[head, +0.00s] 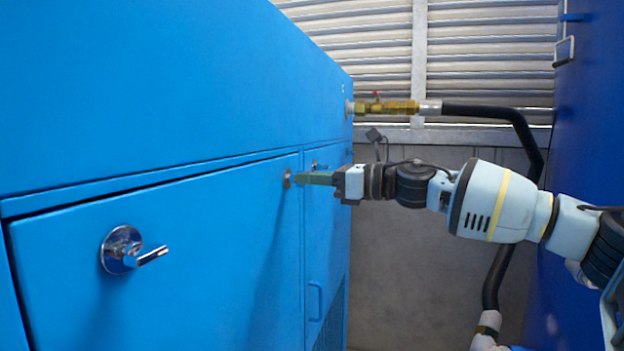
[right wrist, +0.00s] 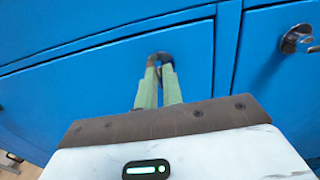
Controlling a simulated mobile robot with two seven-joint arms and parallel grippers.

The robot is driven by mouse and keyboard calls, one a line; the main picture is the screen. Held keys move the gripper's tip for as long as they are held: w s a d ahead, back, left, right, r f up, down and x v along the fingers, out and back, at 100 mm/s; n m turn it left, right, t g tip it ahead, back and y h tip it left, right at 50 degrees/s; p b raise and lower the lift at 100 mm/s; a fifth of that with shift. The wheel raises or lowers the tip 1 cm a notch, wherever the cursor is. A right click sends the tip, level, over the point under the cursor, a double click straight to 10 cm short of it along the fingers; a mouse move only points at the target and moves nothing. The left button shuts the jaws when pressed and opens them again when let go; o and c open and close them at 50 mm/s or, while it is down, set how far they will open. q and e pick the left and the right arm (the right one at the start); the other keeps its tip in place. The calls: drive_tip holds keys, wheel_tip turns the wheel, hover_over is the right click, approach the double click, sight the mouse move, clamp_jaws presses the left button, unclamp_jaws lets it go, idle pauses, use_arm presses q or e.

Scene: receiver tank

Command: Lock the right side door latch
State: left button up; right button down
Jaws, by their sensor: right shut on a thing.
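The right side door latch (head: 287,179) is a small round metal fitting near the right edge of the large blue door (head: 190,270). My right gripper (head: 300,179) reaches in from the right, with its green fingers at this latch. In the right wrist view, the gripper (right wrist: 159,75) is shut on the latch (right wrist: 160,57), whose dark round base shows just beyond the fingertips. The fingers mostly hide the handle, so its angle cannot be told. My left gripper is not in view.
A chrome latch (head: 122,250) sits at the door's left, its handle pointing right. Another latch (right wrist: 298,38) is on the neighbouring panel. A brass valve (head: 385,107) with a black hose (head: 490,113) lies above my arm. A dark blue cabinet (head: 585,120) bounds the right.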

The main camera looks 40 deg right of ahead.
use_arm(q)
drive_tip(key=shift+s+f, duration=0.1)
use_arm(e)
drive_tip(key=shift+m, duration=0.3)
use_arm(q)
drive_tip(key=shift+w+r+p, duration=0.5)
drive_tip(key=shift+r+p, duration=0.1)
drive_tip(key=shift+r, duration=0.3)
use_arm(e)
drive_tip(key=m, duration=1.7)
drive_tip(key=shift+d+f, duration=0.1)
drive_tip(key=shift+f, duration=0.15)
drive_tip(key=shift+m, duration=0.3)
drive_tip(key=c, duration=1.5)
unclamp_jaws()
drive_tip(key=shift+c, duration=0.2)
